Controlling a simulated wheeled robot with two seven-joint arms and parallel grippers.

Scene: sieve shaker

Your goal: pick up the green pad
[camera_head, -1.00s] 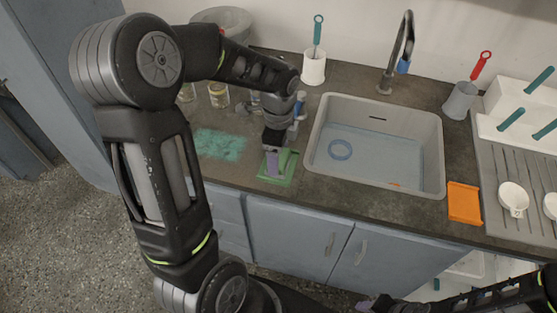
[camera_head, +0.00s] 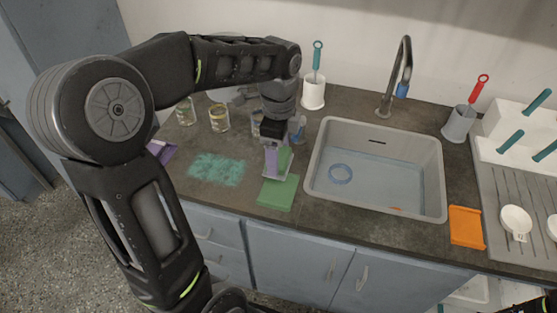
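My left gripper (camera_head: 277,166) points down just above and behind a flat green square mat (camera_head: 278,194) on the counter, left of the sink. My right gripper is out of view; only a dark bit of that arm shows at the lower right corner.
A turquoise patch (camera_head: 217,168) lies to the left, with jars (camera_head: 219,117) behind. A white brush holder (camera_head: 313,93) stands behind; an orange tray (camera_head: 466,227) is right of the sink.

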